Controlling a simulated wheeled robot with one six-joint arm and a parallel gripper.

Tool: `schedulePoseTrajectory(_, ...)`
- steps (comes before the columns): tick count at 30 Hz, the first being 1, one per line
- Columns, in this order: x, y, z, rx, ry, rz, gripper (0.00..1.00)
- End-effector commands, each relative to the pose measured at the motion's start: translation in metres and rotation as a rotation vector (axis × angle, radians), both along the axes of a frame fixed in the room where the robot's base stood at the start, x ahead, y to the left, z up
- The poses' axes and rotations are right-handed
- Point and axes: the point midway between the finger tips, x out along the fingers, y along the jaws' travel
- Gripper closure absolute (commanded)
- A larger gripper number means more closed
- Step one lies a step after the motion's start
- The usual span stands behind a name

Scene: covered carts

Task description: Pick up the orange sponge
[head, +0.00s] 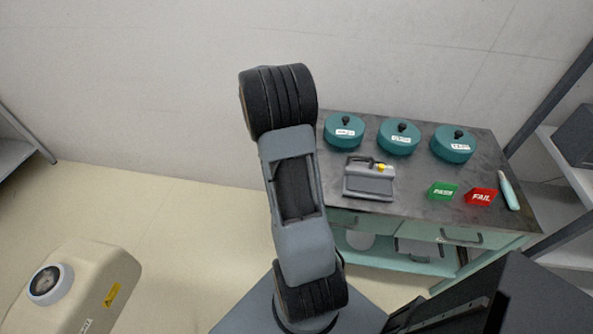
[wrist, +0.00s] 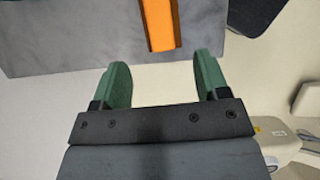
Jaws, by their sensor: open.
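The orange sponge (wrist: 163,22) shows at the top of the wrist view as a long upright-running strip on a grey surface (wrist: 90,35). Its far end is cut off by the top edge of the picture. My gripper (wrist: 162,66) has two green fingers spread apart with nothing between them. The sponge's near end lies beyond the fingertips, roughly in line with the gap. In the head view I cannot see the sponge or my gripper; my arm stands in the middle of that view.
A cart (head: 420,205) with a dark top carries three teal lidded covers (head: 398,140), a grey device (head: 369,181), a green PASS sign (head: 443,191), a red FAIL sign (head: 481,197) and a pale teal tool (head: 508,190). A beige machine (head: 100,280) stands at lower left.

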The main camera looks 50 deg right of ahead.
Motion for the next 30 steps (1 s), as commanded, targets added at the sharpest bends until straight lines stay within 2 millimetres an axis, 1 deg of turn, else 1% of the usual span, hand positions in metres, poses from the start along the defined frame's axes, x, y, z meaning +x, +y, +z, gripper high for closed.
schedulePoseTrajectory(1,-0.004,-0.002,-0.01,0.001,0.005,-0.002,0.32)
schedulePoseTrajectory(3,-0.008,-0.005,-0.021,0.001,0.003,-0.003,0.32)
schedulePoseTrajectory(7,-0.014,-0.009,-0.038,0.001,0.002,-0.003,0.32)
schedulePoseTrajectory(10,-0.017,-0.011,-0.047,0.0,0.0,-0.002,0.32)
schedulePoseTrajectory(17,-0.021,-0.014,-0.058,0.001,0.001,-0.005,0.32)
schedulePoseTrajectory(24,-0.03,-0.022,-0.087,0.002,0.0,-0.005,0.32)
schedulePoseTrajectory(27,-0.033,-0.024,-0.096,0.0,0.0,-0.004,0.32)
schedulePoseTrajectory(30,-0.034,-0.025,-0.1,0.0,-0.002,-0.003,0.32)
